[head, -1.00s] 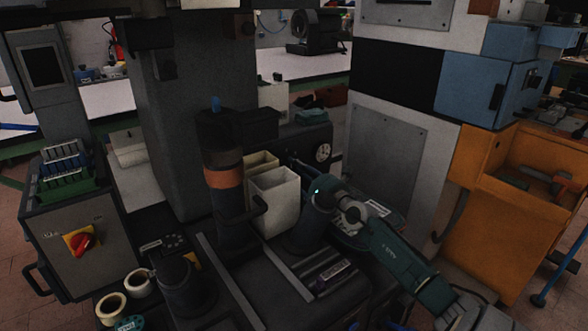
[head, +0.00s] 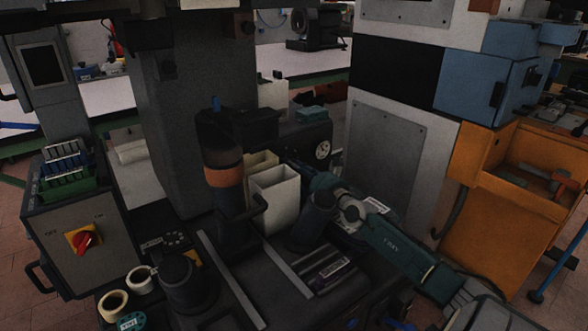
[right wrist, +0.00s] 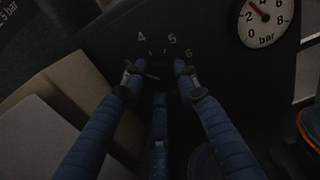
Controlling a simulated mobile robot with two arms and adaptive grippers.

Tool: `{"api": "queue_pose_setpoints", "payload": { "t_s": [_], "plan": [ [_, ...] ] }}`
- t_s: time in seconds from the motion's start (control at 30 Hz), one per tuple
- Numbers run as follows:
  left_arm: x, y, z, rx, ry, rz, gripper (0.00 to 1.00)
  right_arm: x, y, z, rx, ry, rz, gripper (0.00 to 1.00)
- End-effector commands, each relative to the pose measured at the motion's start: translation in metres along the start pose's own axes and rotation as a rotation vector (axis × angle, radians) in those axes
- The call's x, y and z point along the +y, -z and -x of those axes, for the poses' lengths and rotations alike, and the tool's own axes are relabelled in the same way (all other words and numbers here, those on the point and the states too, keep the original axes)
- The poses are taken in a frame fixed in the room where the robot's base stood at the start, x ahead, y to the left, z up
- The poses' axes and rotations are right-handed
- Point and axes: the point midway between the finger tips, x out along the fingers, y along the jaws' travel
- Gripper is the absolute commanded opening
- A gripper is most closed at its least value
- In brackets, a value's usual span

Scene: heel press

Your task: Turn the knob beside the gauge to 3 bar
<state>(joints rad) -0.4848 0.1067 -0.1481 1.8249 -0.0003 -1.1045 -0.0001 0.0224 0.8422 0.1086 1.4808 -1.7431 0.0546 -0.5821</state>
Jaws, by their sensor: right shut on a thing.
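The round white gauge (head: 323,149) sits on the dark press housing behind my right arm. In the right wrist view the gauge (right wrist: 266,14) shows at the top right, its red needle pointing up and left, near or just past the 2. My right gripper (right wrist: 158,72) is shut around the spot below a printed scale (right wrist: 165,42) with 4, 5 and 6. The knob there is mostly hidden by the fingers. In the head view my right gripper reaches to the housing left of the gauge, its fingertips hard to make out. My left gripper is not in view.
Open cream boxes (head: 274,198) stand close to the left of my right gripper. A dark column with an orange band (head: 224,177) stands further left. A grey cabinet (head: 385,165) is behind my right arm, and an orange one (head: 478,235) stands at the right.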

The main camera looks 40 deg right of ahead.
Motion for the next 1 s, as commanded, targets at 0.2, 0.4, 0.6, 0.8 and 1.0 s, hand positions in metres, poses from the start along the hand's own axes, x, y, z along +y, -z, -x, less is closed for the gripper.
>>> {"api": "queue_pose_setpoints", "payload": {
  "t_s": [0.2,0.4,0.6,0.8,1.0],
  "plan": [
    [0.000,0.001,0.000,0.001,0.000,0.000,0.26,-0.004,-0.008,-0.001,-0.015,0.008,0.012,0.04],
    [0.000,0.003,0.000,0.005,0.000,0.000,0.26,-0.004,-0.009,-0.001,-0.016,0.008,0.011,0.04],
    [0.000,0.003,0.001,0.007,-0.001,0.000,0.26,-0.003,-0.008,-0.001,-0.014,0.006,0.010,0.49],
    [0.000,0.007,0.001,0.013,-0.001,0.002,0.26,-0.002,-0.004,0.000,-0.008,0.003,0.009,0.49],
    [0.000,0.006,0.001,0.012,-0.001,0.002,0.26,0.001,-0.001,0.013,-0.004,0.000,0.005,0.49]
  ]
}}
